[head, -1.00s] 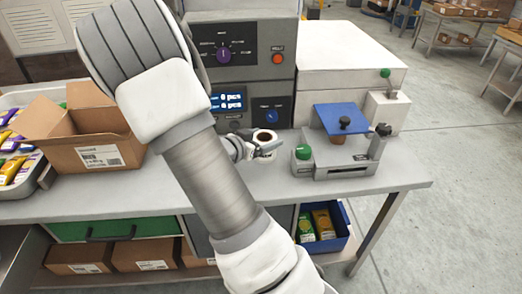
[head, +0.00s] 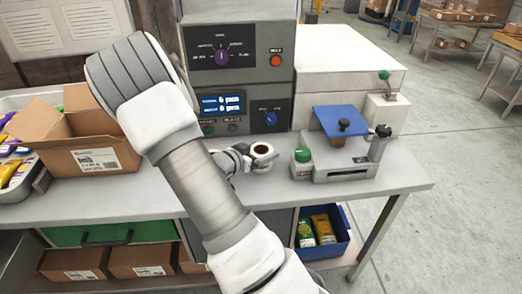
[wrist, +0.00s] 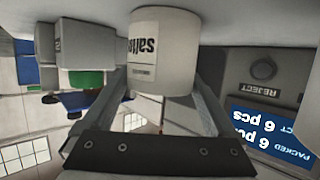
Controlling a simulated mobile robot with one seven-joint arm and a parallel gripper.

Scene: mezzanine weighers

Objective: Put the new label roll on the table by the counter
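The white label roll (head: 262,149) stands upright at the tabletop beside the grey counter (head: 237,75), whose display reads 6 pcs. In the wrist view, which is upside down, the roll (wrist: 163,50) shows a partly hidden printed word. My gripper (head: 262,160) reaches it from the left, and its fingers (wrist: 160,85) come up to both sides of the roll and appear shut on it. The table (head: 330,195) is grey. Whether the roll's base rests on the table is hard to tell.
A device with a blue plate (head: 341,120) and green knob stands close right of the roll. An open carton (head: 95,160) is at left. A white cabinet (head: 345,65) stands behind. Bare tabletop lies along the front; a blue bin (head: 332,248) is below.

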